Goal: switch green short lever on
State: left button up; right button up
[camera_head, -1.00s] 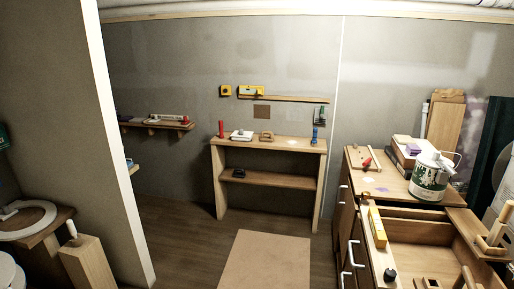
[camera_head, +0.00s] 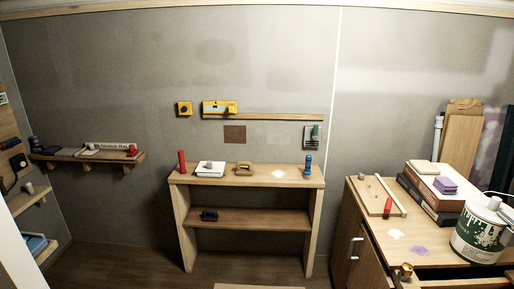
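Neither of my grippers is in view, and nothing touches the panel.
The wooden shelf unit (camera_head: 250,180) stands below the panel, with a blue item (camera_head: 308,166) and a red item (camera_head: 182,161) on top. Yellow boxes (camera_head: 219,107) hang on the wall. A cabinet with a paint can (camera_head: 478,236) is at right. Floor shows before the shelf.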

aim_at(314, 135)
jog(key=i+j+z, duration=0.2)
jog(key=i+z, duration=0.15)
jog(key=i+j+z, duration=0.3)
jog(key=i+j, duration=0.05)
jog(key=i, duration=0.1)
